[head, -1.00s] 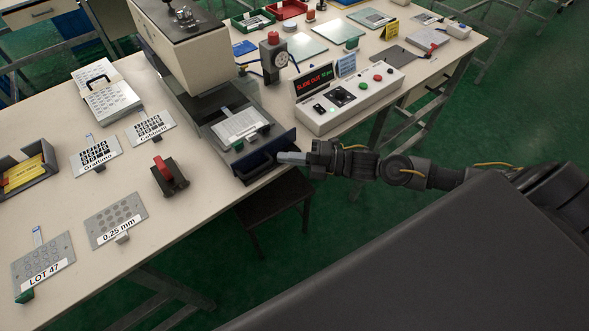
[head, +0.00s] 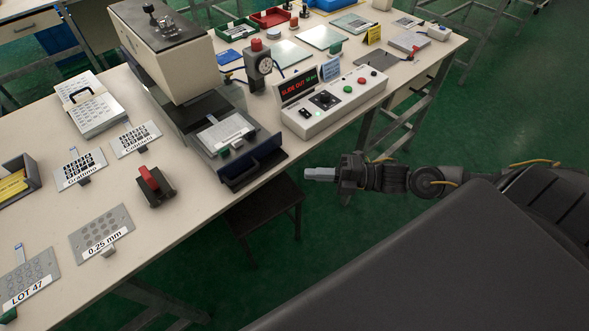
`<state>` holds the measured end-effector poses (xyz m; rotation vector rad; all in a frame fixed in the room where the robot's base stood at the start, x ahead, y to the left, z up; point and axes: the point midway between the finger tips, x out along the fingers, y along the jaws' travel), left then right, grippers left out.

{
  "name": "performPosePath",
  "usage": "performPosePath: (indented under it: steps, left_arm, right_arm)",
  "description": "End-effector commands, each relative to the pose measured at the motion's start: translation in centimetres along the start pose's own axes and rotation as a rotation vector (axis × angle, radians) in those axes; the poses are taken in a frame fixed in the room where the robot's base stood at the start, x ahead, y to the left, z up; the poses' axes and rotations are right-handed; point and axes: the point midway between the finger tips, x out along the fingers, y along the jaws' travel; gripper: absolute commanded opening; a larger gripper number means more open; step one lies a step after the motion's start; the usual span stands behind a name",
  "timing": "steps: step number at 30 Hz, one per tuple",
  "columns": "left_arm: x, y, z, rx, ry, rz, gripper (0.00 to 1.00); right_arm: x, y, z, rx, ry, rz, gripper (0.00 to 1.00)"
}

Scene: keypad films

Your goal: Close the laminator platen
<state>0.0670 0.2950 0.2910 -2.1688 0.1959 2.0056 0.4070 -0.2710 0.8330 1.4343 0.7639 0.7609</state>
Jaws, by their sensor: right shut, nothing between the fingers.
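The laminator (head: 172,55) stands on the table at upper left of centre, a cream housing with a dark top raised over a dark base. Its dark slide (head: 252,165) sticks out at the front edge, with a plate (head: 224,132) lying on it. The control box (head: 335,105) beside it has a red lit display (head: 298,88) that reads "SLIDE OUT" and several buttons. My right gripper (head: 308,174) is shut and empty, off the table's front edge, to the right of the slide and apart from it. My left gripper is not in view.
A red-handled clamp-like tool (head: 154,186), a "0.25 mm" plate (head: 102,233), a "LOT 47" plate (head: 30,278) and two keypad films lie on the left. A dark stool (head: 265,207) is below the front edge.

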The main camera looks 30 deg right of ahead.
Motion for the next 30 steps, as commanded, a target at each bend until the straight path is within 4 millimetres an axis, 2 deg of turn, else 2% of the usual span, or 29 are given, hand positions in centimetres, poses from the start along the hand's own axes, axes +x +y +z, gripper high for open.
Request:
performPosePath:
  steps: [3,6,11,13,14,16,17,19,21,24,27,29,30]
  left_arm:
    - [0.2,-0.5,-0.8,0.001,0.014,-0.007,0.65]
    - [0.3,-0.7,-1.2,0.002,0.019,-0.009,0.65]
    - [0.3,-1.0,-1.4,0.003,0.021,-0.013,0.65]
    - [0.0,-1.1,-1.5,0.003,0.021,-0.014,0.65]
    - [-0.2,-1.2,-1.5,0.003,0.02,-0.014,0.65]
    - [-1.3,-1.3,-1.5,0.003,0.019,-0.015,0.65]
    - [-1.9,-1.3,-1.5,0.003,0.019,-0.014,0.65]
    - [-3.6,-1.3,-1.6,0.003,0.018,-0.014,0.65]
    - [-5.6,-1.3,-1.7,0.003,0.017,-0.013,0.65]
    - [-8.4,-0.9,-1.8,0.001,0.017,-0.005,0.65]
    - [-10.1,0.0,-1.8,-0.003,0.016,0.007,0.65]
    - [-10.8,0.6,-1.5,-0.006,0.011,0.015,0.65]
    - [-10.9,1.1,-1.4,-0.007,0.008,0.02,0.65]
  right_arm:
    - [-1.6,-0.2,0.0,0.001,-0.001,-0.004,0.0]
    - [-2.3,-0.1,0.0,0.001,0.0,-0.001,0.0]
    - [-2.5,0.1,0.0,0.0,0.002,0.001,0.0]
    - [-2.3,0.7,0.3,-0.009,0.002,0.007,0.0]
    - [-2.1,1.4,0.6,-0.019,0.002,0.014,0.0]
    - [-1.1,4.0,1.7,-0.055,0.001,0.047,0.0]
    - [-0.5,5.7,2.3,-0.077,0.001,0.07,0.0]
    - [1.6,10.7,3.2,-0.131,0.024,0.132,0.0]
    - [4.3,15.3,3.0,-0.148,0.082,0.138,0.0]
    - [8.2,19.8,1.5,-0.017,0.178,0.001,0.0]
    - [10.1,20.3,-0.1,0.175,0.191,-0.254,0.0]
    - [10.0,19.3,-0.6,0.285,0.14,-0.418,0.0]
    - [9.4,18.1,-0.6,0.353,0.083,-0.521,0.0]
